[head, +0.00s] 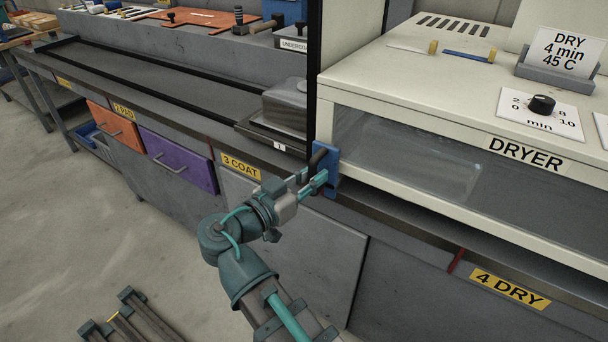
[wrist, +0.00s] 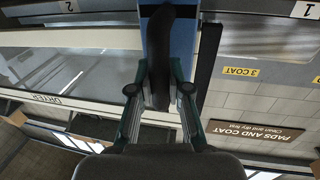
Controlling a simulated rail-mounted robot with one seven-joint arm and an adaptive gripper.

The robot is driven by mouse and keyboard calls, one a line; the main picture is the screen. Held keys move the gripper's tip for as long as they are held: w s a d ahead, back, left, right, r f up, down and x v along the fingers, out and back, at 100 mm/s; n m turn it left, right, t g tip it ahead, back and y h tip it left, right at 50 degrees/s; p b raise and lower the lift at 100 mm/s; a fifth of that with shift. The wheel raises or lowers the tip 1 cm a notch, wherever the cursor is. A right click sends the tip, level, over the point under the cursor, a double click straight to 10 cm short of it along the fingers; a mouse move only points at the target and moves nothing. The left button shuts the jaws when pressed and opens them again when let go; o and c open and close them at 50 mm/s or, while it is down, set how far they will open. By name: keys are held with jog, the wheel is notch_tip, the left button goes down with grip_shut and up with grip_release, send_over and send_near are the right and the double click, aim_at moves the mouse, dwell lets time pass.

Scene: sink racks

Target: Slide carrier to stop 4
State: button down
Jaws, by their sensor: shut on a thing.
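A blue plate (head: 331,168) with a dark upright handle (wrist: 160,50) stands at the bench's front edge, by the left corner of the dryer (head: 452,165). I take it to be the carrier's grip; the rest of the carrier is hard to make out. My gripper (head: 313,179) is shut on the dark handle, with a finger on each side in the wrist view (wrist: 160,90). The yellow "4 DRY" label (head: 509,289) is on the cabinet front, to the right of my gripper. The "3 COAT" label (head: 241,167) is to its left.
A grey metal box (head: 286,103) sits on a flat base with a tag "1" (head: 279,146), left of the dryer. The dryer overhangs the bench edge on the right. A red mark (head: 456,260) is on the front edge. Open floor (head: 80,220) lies at left.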

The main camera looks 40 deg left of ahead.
dwell(0.3)
jog(key=c, duration=1.1)
grip_release()
jog(key=s+a, duration=0.2)
jog(key=s, duration=1)
jog(key=shift+w, duration=0.1)
